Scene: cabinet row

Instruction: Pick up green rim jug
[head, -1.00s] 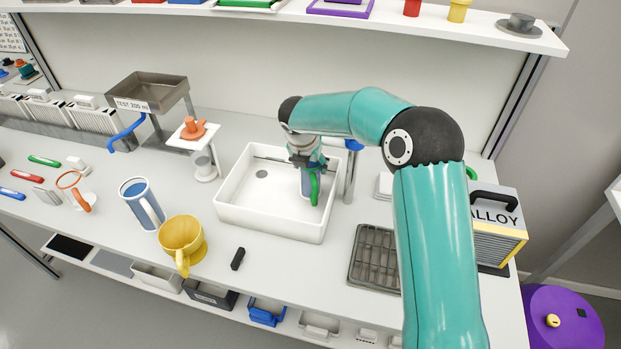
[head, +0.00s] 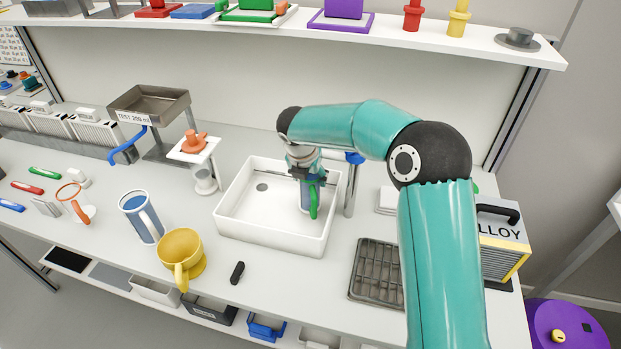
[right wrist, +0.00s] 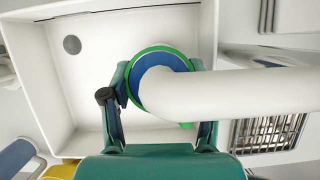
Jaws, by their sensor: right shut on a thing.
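The green rim jug (head: 305,200), blue-grey with a green handle (head: 314,205), is inside the white sink (head: 265,241), near its right wall. My right gripper (head: 308,176) comes down over it from above and is shut on it. In the right wrist view the jug's green rim and blue inside (right wrist: 150,62) show between the two fingers (right wrist: 160,108). A thick white tube, probably the tap spout, crosses in front and hides part of the jug. I cannot tell whether the jug touches the sink floor. My left gripper is not in view.
The tap post (head: 351,188) stands close right of the jug. A blue mug (head: 136,222) and a yellow mug (head: 182,251) stand left of the sink. A dark drain rack (head: 376,273) lies to its right. A shelf (head: 400,39) runs above.

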